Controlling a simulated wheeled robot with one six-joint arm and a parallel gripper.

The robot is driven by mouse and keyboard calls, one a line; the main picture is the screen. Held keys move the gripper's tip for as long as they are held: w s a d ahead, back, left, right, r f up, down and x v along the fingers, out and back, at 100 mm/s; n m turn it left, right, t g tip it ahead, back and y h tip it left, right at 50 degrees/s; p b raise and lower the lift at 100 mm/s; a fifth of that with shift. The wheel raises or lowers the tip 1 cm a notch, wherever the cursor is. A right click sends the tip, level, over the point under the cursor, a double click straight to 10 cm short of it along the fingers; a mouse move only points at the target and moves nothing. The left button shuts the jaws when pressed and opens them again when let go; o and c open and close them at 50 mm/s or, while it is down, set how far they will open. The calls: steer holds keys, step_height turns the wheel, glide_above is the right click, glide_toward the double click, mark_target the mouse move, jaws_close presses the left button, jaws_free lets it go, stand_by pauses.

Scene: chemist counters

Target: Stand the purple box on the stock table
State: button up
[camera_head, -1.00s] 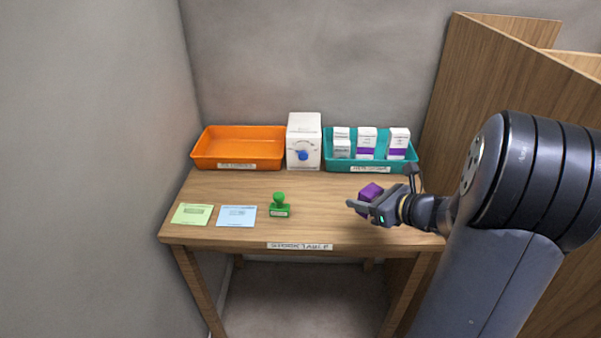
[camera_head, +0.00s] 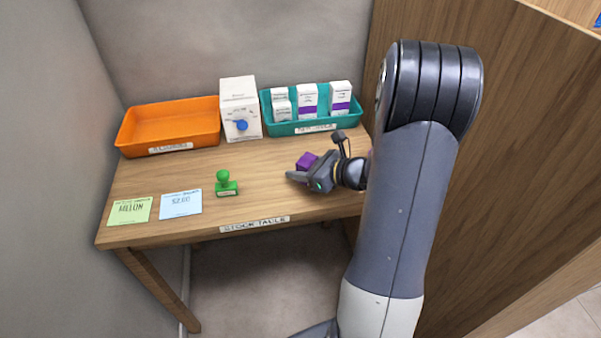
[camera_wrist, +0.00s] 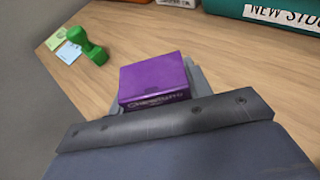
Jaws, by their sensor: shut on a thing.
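The purple box (camera_head: 307,161) is at my gripper (camera_head: 305,174), over the right part of the stock table (camera_head: 262,207). In the wrist view the purple box (camera_wrist: 153,82) sits between the jaws, with a dark printed side facing the camera. My gripper is shut on it. Part of the box is hidden behind the jaws in the head view. I cannot tell whether its underside touches the tabletop.
An orange tray (camera_head: 128,133), a white box with a blue dial (camera_head: 241,98) and a teal tray (camera_head: 356,117) holding several cartons line the back. A green stamp (camera_head: 226,186), a green card (camera_head: 130,211) and a blue card (camera_head: 181,204) lie at the left front. The table's middle is clear.

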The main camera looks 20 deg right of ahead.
steer(key=shift+f, duration=1.05)
steer(key=shift+f, duration=0.1)
steer(key=shift+f+b, duration=0.15)
steer(key=shift+b, duration=0.15)
steer(key=o, duration=0.9)
steer(key=shift+o, duration=0.2)
steer(key=shift+r, duration=0.2)
steer(key=shift+s+d+r+p, duration=0.1)
steer(key=shift+r+p, duration=0.1)
steer(key=shift+p, duration=0.15)
steer(key=v, duration=1.1)
steer(key=shift+s+d, duration=0.1)
steer(key=shift+s, duration=0.25)
